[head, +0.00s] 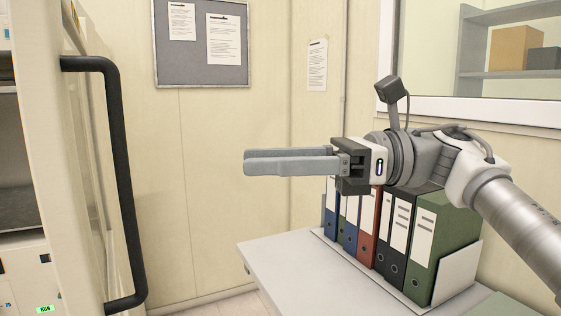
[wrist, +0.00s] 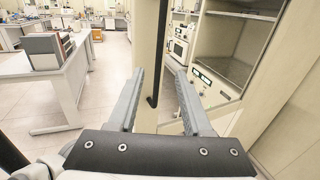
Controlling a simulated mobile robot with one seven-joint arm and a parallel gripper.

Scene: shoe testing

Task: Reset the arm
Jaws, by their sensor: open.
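My gripper (head: 250,161) is held out level in the head view, pointing left, above and in front of a grey table. In the wrist view my gripper (wrist: 163,72) shows two grey fingers spread apart with nothing between them. It is open and empty. A cabinet door with a black handle (head: 118,170) stands at the left of the head view, apart from the fingertips. The handle also shows beyond the fingers in the wrist view (wrist: 161,50).
Several ring binders (head: 367,225) stand in a row on the grey table (head: 290,265), below my arm. An open cabinet (wrist: 235,50) with shelves is at the right of the wrist view. A noticeboard (head: 200,60) hangs on the wall. Floor is clear between benches.

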